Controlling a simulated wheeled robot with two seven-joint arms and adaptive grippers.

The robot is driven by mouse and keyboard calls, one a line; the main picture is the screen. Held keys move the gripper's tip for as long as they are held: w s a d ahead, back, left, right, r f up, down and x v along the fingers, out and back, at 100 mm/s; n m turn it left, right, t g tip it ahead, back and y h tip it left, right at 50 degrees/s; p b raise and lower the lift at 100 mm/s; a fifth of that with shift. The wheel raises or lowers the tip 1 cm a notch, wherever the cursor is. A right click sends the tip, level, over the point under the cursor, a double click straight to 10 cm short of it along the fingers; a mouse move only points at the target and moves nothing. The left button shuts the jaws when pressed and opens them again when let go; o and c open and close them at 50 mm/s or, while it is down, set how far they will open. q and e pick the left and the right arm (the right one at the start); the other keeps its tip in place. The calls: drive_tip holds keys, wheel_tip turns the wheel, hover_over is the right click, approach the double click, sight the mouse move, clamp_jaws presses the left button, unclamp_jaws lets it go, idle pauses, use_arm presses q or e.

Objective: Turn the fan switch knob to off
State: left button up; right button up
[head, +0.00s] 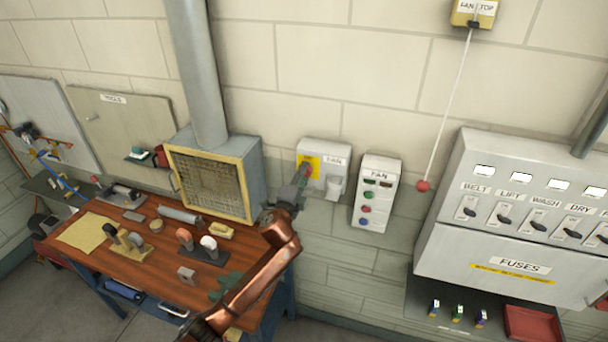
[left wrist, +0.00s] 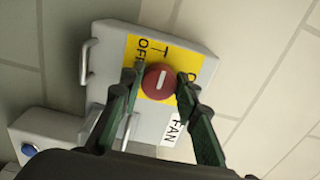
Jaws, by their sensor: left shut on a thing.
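The fan switch is a pale grey wall box (head: 338,163) labelled FAN, with a yellow plate (head: 314,162). In the left wrist view its round red knob (left wrist: 159,81) sits on the yellow plate (left wrist: 136,72) and bears a short white mark. OFF is printed on the plate left of the knob; another label to the right is partly hidden by a finger. My left gripper (head: 303,173) is at the box; in the left wrist view its green fingers (left wrist: 157,88) are shut on the knob, one on each side. In the head view the gripper hides most of the knob.
A FAN button panel (head: 376,192) hangs just right of the switch box. A pull cord with a red ball (head: 423,186) and a fuse cabinet (head: 515,215) are further right. A mesh-fronted box (head: 210,180) stands on the cluttered workbench (head: 150,275) at left.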

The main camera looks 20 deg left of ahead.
use_arm(q)
drive_tip(key=o, duration=1.2)
drive_tip(key=shift+c, duration=0.2)
drive_tip(key=s, duration=1.2)
drive_tip(key=shift+a, duration=0.2)
